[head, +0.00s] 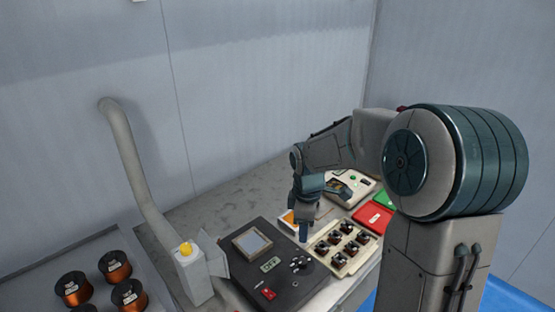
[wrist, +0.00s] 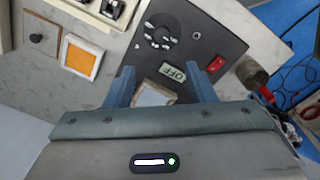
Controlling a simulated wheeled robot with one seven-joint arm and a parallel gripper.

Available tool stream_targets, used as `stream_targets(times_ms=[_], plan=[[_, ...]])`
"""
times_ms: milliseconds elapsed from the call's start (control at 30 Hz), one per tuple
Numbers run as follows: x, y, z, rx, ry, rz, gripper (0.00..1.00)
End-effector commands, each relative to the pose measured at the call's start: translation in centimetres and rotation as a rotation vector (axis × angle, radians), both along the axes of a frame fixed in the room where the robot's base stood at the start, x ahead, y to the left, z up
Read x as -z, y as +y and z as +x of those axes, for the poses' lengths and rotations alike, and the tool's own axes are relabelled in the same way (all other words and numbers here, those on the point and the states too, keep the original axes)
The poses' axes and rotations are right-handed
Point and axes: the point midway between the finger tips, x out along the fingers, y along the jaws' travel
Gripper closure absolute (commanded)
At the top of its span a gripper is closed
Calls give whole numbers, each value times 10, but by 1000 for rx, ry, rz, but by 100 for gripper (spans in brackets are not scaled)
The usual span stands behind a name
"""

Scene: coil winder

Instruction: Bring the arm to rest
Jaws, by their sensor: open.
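My arm reaches over the bench in the head view, bent at the elbow. My gripper (head: 303,232) points down near the right far edge of the black winder panel (head: 238,272). In the wrist view, the two blue fingers of my gripper (wrist: 164,80) are spread apart with nothing between them. The winder panel (wrist: 188,28) lies beneath them, with a display reading OFF (wrist: 173,73) and a red switch (wrist: 214,64). Contact between the fingers and the panel cannot be told.
A cream tray (head: 313,246) of several small coils sits right of the panel. Behind are a red tray (head: 372,217) and a green tray (head: 386,198). A grey post with a yellow button (head: 185,248) and several copper spools (head: 73,288) stand left. An orange square (wrist: 81,59) lies near the gripper.

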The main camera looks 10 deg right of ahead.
Motion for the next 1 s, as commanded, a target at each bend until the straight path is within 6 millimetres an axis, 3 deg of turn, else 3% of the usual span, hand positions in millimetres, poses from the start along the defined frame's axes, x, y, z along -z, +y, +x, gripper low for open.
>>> stream_targets(times_ms=[167,600,800,1000], plan=[[-10,0,-13,69,-15,-18,50],[-69,-6,-119,683,-169,-1,50],[-80,-8,-169,964,-222,101,50],[-80,-8,-200,1152,-234,197,50]])
